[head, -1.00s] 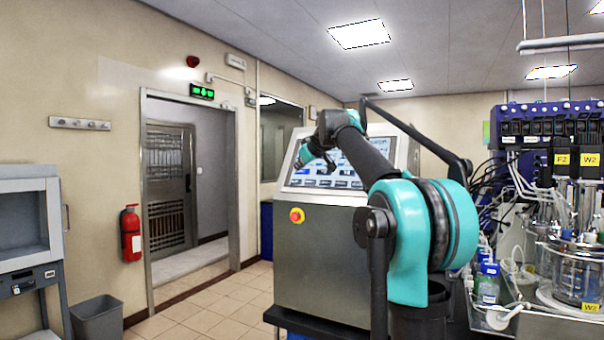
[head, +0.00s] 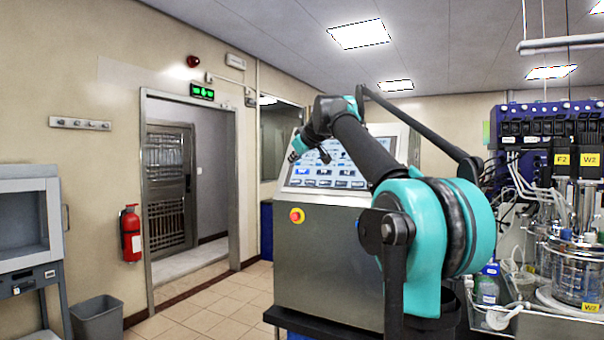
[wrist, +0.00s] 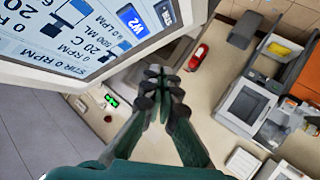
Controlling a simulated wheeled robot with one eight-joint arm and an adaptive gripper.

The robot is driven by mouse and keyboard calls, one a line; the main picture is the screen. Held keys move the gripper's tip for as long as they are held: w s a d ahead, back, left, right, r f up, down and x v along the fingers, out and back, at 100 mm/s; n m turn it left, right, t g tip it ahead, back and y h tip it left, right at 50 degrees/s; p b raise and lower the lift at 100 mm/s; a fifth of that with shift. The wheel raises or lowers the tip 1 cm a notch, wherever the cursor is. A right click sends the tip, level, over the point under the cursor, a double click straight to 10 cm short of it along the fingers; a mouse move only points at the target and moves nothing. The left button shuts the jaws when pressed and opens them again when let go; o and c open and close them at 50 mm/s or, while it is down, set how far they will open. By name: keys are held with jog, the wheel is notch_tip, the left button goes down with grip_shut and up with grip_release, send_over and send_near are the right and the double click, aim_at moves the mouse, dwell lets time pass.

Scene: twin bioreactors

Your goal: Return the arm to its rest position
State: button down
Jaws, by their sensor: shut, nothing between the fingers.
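My teal and black arm reaches across the middle of the head view, in front of a control console (head: 320,240) with a lit touchscreen (head: 335,172). My gripper (wrist: 158,82) is in the lower middle of the wrist view with its fingertips together and nothing between them. It hangs in free air beside the console screen, which shows tilted at the upper left of the wrist view (wrist: 70,35). In the head view the arm's end lies in front of the screen's left side, and the fingers are too small to make out well.
Twin bioreactor glassware (head: 578,265) and a blue pump rack (head: 545,128) stand close on the right. A red emergency button (head: 297,215) is on the console front. A fire extinguisher (head: 131,233), an open doorway and a grey bin (head: 97,318) are at left. The floor between is clear.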

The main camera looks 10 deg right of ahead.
jog(key=shift+f, duration=0.1)
dwell(0.6)
jog(key=s+d+f+m+g, duration=0.1)
jog(key=s+f, duration=0.4)
jog(key=f, duration=0.6)
jog(key=s+d+f+m+g+h, duration=0.15)
jog(key=s+f, duration=0.25)
jog(key=f, duration=0.8)
jog(key=s+f+m+g, duration=0.15)
jog(key=s+f, duration=0.35)
jog(key=f, duration=0.6)
jog(key=s+d+f+m+g+h, duration=0.1)
jog(key=s+d+f+m+g, duration=0.1)
jog(key=s+f, duration=1.2)
jog(key=s+d+f+m+g+h, duration=0.1)
jog(key=s+d+f+m+g, duration=0.1)
jog(key=s+f, duration=1.2)
jog(key=shift+s+d+f, duration=0.2)
jog(key=shift+d+f, duration=0.15)
jog(key=shift+d, duration=0.35)
